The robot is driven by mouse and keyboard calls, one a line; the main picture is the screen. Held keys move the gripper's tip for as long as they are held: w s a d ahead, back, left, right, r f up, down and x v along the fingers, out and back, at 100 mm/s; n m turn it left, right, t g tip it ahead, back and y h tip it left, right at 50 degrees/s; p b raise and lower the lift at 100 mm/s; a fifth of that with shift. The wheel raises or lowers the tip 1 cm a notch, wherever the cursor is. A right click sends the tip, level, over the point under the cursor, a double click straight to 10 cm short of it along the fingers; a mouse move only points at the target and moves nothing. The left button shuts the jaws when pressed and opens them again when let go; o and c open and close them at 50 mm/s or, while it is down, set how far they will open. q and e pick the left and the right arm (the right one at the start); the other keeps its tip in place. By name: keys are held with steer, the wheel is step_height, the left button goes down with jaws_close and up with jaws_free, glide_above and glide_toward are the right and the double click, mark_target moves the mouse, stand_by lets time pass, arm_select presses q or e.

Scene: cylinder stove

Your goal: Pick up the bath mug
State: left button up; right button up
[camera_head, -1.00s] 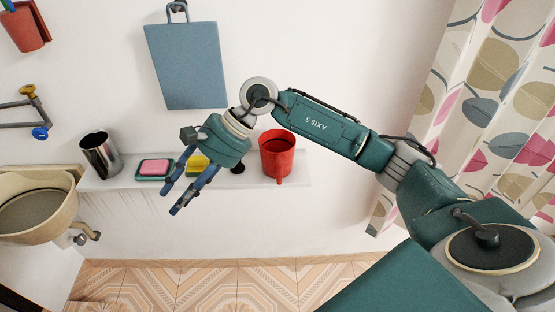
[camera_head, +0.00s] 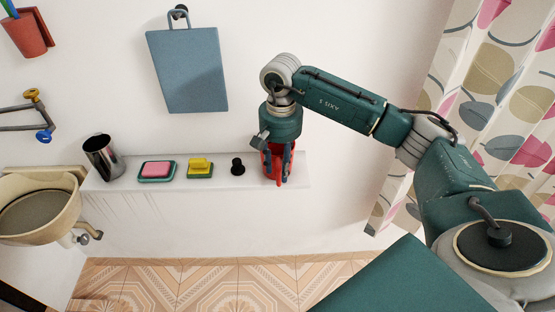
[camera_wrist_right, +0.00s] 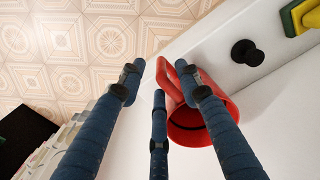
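The red bath mug (camera_head: 276,154) stands on the white shelf below my right gripper (camera_head: 277,170), which partly covers it in the head view. My right gripper points down, with its blue fingers in front of and beside the mug. In the right wrist view the mug (camera_wrist_right: 188,133) shows behind the fingers, with its handle (camera_wrist_right: 167,80) towards the floor side. The fingers of my right gripper (camera_wrist_right: 160,85) are spread apart there, and the handle shows between two of them. Whether any finger touches the mug cannot be told. My left gripper is not in view.
On the white shelf (camera_head: 218,182), left of the mug, are a small black knob-like object (camera_head: 238,166), a yellow sponge (camera_head: 200,165), a pink soap (camera_head: 156,168) and a metal cup (camera_head: 101,157). A blue board (camera_head: 187,72) hangs above. A patterned curtain (camera_head: 490,110) is at right.

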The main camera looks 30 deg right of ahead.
step_height(320, 180, down, 4)
steer(key=shift+w+a+r+p, duration=0.1)
steer(key=shift+r+p, duration=0.15)
steer(key=shift+p, duration=0.5)
steer(key=shift+f, duration=0.25)
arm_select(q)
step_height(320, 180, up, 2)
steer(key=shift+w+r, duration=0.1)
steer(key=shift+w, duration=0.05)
arm_select(e)
jaws_close()
